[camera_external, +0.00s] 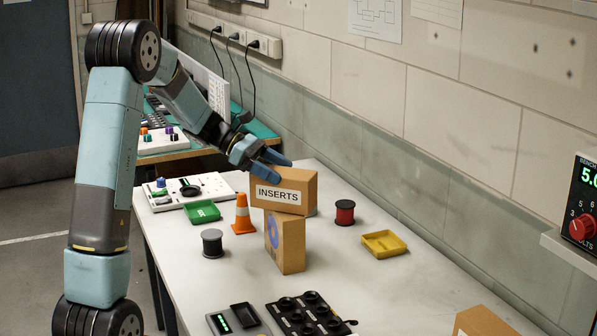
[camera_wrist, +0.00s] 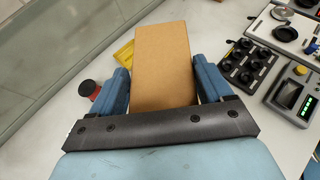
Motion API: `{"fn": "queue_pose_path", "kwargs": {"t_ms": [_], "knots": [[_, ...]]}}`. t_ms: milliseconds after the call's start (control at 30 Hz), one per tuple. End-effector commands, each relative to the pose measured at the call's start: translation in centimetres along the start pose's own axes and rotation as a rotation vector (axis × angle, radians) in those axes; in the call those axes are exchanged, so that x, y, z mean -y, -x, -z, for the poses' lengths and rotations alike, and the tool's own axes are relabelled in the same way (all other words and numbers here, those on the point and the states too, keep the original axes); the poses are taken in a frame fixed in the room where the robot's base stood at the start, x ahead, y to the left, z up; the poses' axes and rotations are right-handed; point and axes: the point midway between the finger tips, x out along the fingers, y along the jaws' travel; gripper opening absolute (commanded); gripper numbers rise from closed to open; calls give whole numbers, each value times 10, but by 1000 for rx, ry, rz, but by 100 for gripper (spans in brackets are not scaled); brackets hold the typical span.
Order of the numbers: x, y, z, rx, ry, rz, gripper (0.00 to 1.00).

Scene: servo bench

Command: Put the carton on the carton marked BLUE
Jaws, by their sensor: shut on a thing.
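My gripper (camera_external: 271,165) is shut on a brown carton labelled INSERTS (camera_external: 284,192), with a finger on each side of it. In the wrist view the held carton (camera_wrist: 164,62) shows its plain brown face between the two blue fingers. Directly below it in the external view, a brown carton with a round blue mark (camera_external: 288,243) stands upright on the bench. The held carton hides that carton's top and overhangs it. I cannot tell whether the two touch or a small gap remains. No word BLUE is readable.
Another carton (camera_external: 482,322) is cut off at bottom right. The right bench surface is mostly clear.

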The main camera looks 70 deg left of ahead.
Motion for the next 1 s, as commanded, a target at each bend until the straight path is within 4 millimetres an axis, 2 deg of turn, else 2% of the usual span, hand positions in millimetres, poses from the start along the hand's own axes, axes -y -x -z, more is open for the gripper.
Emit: {"fn": "queue_pose_path", "kwargs": {"t_ms": [133, 167, 367, 667, 867, 1000], "knots": [[0, -1, 1, 0, 0, 0, 19], [0, -1, 2, 0, 0, 0, 81], [0, -1, 1, 0, 0, 0, 100], [0, 1, 0, 0, 0, -1, 100], [-1, 26, 0, 0, -1, -4, 100], [-1, 54, 0, 0, -1, -4, 100]]}}
